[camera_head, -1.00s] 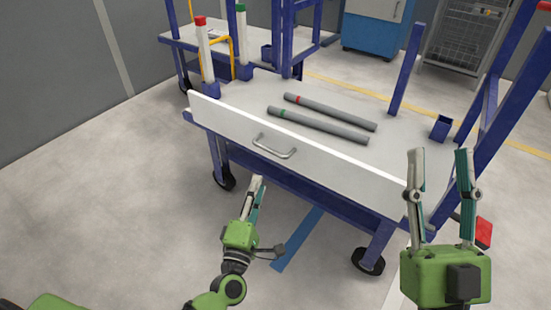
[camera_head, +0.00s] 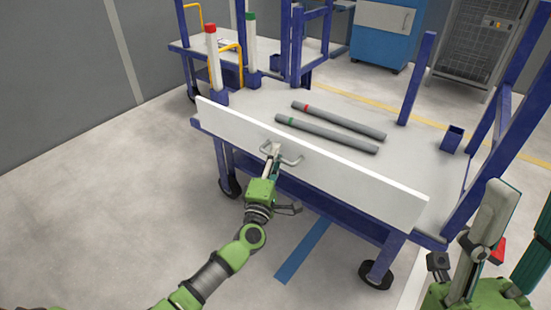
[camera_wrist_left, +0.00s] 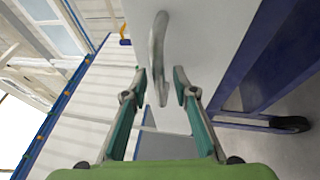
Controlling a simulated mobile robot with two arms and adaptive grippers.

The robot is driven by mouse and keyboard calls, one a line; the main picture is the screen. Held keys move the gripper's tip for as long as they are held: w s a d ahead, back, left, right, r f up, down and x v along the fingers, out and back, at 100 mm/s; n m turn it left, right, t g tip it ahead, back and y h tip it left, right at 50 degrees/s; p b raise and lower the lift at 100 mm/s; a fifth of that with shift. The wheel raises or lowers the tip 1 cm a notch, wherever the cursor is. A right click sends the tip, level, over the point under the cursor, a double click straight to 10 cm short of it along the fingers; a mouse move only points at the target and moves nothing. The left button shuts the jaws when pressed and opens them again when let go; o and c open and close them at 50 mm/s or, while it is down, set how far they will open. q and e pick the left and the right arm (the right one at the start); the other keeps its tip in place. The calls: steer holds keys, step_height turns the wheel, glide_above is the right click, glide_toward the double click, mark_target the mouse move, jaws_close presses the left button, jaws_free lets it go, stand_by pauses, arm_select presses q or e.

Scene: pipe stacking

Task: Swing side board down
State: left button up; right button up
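The white side board (camera_head: 345,178) stands upright along the front edge of the cart. Its grey handle (camera_head: 294,160) sits on the outer face, left of the middle. My left gripper (camera_head: 273,150) is at the left part of the handle. In the left wrist view the fingers of my left gripper (camera_wrist_left: 160,74) are apart, with the handle (camera_wrist_left: 158,45) between the fingertips; they do not look closed on it. The board (camera_wrist_left: 205,40) fills the upper middle there. My right gripper (camera_head: 520,215) is at the lower right, fingers wide apart and empty, partly cut off by the frame.
Two grey pipes, one with a red band (camera_head: 340,120) and one with a green band (camera_head: 325,134), lie on the cart top (camera_head: 255,97). Two white posts (camera_head: 213,65) stand at the back left. Blue uprights (camera_head: 415,80) rise at the right. The floor in front is open.

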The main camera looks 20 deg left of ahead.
arm_select(q)
jaws_close()
steer(key=shift+f, duration=0.1)
